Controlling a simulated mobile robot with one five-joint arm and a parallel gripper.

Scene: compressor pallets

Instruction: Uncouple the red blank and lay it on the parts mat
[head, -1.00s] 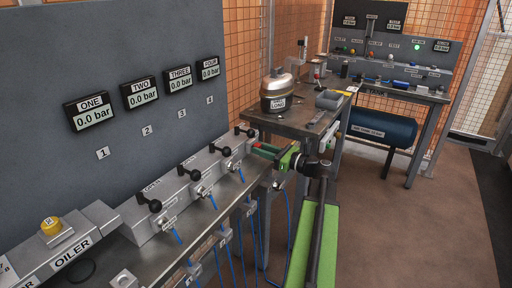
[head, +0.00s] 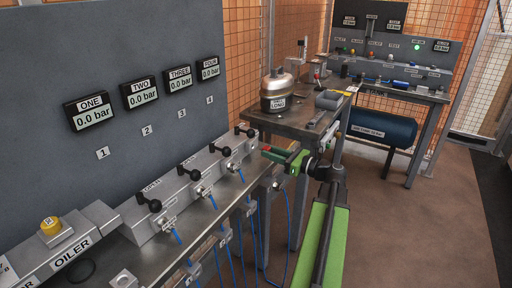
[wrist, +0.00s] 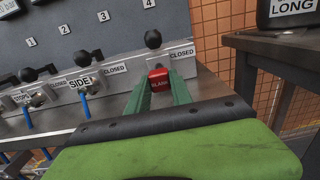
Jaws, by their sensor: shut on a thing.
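The red blank (wrist: 159,84), with lettering on its face, is between the two green fingers of my gripper (wrist: 160,92) in the wrist view. In the head view the red blank (head: 267,148) shows at the tips of my gripper (head: 274,153), just right of the manifold's far end. It seems to stand slightly off the outlet under gauge FOUR. The manifold (head: 178,188) carries several black-knobbed valves; its fourth valve (wrist: 153,40) is labelled CLOSED. I cannot make out the parts mat in either view.
The side bench (head: 292,122) behind my gripper holds a metal pot labelled LONG (head: 278,92) and a grey item (head: 330,99). Blue hoses (head: 259,228) hang below the manifold. A blue tank (head: 383,127) lies under the far bench. The floor at right is clear.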

